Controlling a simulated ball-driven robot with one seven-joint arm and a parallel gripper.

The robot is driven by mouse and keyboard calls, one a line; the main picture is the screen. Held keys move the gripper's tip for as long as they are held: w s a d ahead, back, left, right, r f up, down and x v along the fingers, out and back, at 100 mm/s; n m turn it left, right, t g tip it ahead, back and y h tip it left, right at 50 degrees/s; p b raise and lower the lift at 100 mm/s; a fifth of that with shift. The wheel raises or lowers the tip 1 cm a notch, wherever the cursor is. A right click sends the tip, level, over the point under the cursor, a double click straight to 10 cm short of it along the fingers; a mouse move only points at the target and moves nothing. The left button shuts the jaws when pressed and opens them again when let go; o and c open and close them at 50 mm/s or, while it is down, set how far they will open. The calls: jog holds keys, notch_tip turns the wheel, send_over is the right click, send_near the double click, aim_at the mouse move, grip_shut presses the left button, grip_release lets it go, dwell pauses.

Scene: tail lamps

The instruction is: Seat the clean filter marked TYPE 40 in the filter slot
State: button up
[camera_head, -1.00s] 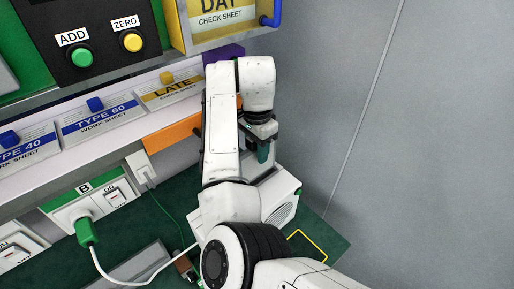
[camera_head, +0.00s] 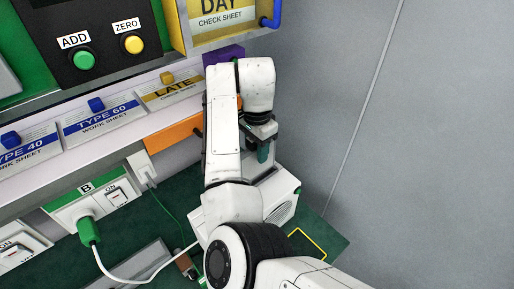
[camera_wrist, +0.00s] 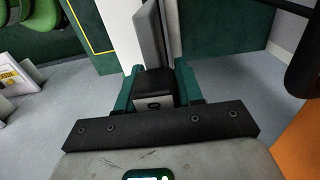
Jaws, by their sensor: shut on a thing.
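My gripper (camera_head: 263,150) points down over the white vented unit (camera_head: 286,208) on the green bench at the right. In the wrist view, its teal fingers (camera_wrist: 160,78) are shut on a thin grey slab (camera_wrist: 150,35), which appears to be the filter. The slab stands out beyond the fingertips, and no TYPE marking on it can be read. In the head view my arm and fingers hide most of the slab. The filter slot cannot be made out. I cannot tell whether the slab touches the white unit.
A green plug (camera_head: 88,231) with a white cable sits in the socket panel at left. An orange panel (camera_head: 175,132) and a shelf of work sheets (camera_head: 104,121) lie left of my arm. A grey wall (camera_head: 420,140) stands at right. A yellow outline (camera_head: 309,243) marks the bench.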

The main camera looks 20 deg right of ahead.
aim_at(257, 176)
jog(key=shift+f, duration=0.25)
jog(key=shift+f+b, duration=1.15)
jog(key=shift+f, duration=1.55)
jog(key=shift+p, duration=0.65)
jog(key=shift+f, duration=0.2)
jog(key=shift+f+b, duration=1.05)
jog(key=shift+f, duration=1.2)
jog(key=shift+f, duration=0.1)
jog(key=shift+r+p, duration=0.25)
jog(key=shift+p, duration=0.05)
jog(key=shift+r+p, duration=0.35)
